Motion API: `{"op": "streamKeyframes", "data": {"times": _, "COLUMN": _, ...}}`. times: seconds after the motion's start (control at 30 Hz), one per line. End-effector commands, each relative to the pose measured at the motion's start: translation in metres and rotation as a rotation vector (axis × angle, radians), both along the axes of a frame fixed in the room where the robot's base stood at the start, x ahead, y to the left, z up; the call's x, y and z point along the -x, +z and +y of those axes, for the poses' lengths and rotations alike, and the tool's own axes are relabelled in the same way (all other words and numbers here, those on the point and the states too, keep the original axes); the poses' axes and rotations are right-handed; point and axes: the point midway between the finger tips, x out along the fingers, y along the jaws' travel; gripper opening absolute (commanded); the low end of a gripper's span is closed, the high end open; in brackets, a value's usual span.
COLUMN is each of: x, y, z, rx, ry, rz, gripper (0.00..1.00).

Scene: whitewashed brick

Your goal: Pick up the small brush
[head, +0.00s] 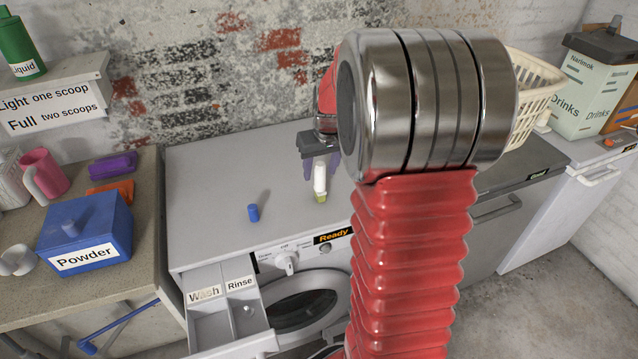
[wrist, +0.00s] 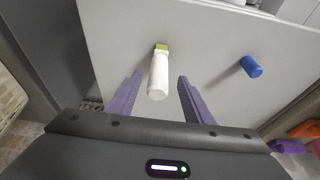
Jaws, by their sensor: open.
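The small brush (head: 320,180) has a white handle and a yellow-green end, and it is at the washing machine's top (head: 215,165). Its handle points up and its green end is down. In the wrist view the brush (wrist: 158,75) lies between the two purple fingers of my gripper (wrist: 159,82), with a visible gap on each side. My gripper is open and holds nothing. In the head view my gripper (head: 320,172) is partly hidden behind my red arm, with its fingers around the brush handle.
The detergent drawer (head: 222,310) is pulled out in front. A blue Powder box (head: 85,235) sits on the left counter. A cream basket (head: 535,95) is at the right.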

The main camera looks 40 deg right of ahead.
Motion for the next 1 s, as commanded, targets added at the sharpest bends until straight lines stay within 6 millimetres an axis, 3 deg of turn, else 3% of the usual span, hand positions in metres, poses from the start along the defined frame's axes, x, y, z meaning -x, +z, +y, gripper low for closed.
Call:
{"op": "streamKeyframes", "data": {"times": 0.13, "x": -0.003, "y": -0.012, "z": -0.001, "rx": 0.000, "ry": 0.000, "rz": 0.001, "gripper": 0.46}}
{"op": "streamKeyframes", "data": {"times": 0.57, "x": -0.005, "y": -0.017, "z": -0.002, "rx": 0.000, "ry": 0.000, "rz": 0.001, "gripper": 0.46}}
{"op": "streamKeyframes", "data": {"times": 1.0, "x": -0.019, "y": -0.060, "z": -0.008, "rx": 0.001, "ry": 0.000, "rz": 0.001, "gripper": 0.46}}
